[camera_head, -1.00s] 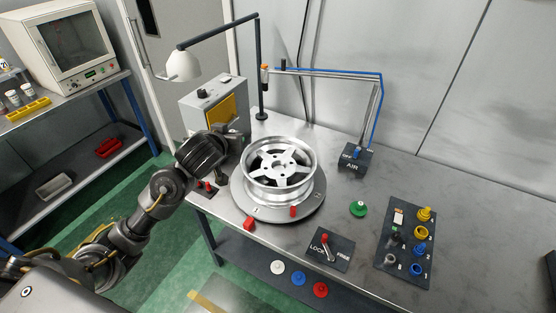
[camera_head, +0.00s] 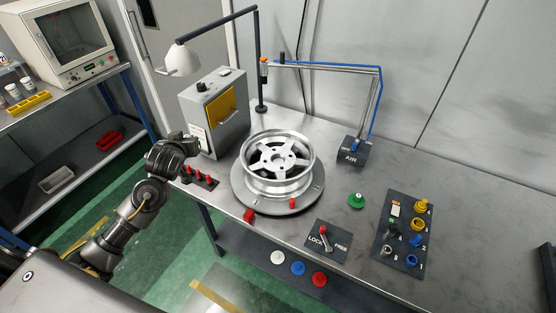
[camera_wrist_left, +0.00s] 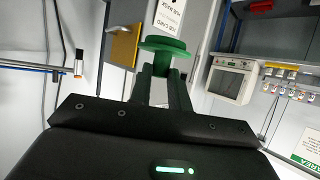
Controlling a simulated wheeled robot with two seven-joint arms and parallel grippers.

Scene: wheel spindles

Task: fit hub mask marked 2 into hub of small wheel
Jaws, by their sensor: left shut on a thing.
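One silver wheel (camera_head: 279,165) lies flat on a round grey turntable (camera_head: 252,200), its hub facing up and open at the centre. My left gripper (camera_wrist_left: 165,70) is shut on a green disc-shaped piece (camera_wrist_left: 166,45) with a stem. In the head view the left gripper (camera_head: 183,148) is left of the wheel, apart from it; its held piece is hidden there. Another green knobbed disc (camera_head: 357,201) lies on the table right of the wheel. No number is readable on either green piece. My right gripper is not in view.
A row of red pegs (camera_head: 201,177) stands below my left gripper. A grey cabinet (camera_head: 215,112) is behind it. A lock lever panel (camera_head: 327,241), a numbered board (camera_head: 403,235) with yellow and blue pieces, and an air arm (camera_head: 375,100) stand to the right. White, blue and red discs (camera_head: 319,279) lie below.

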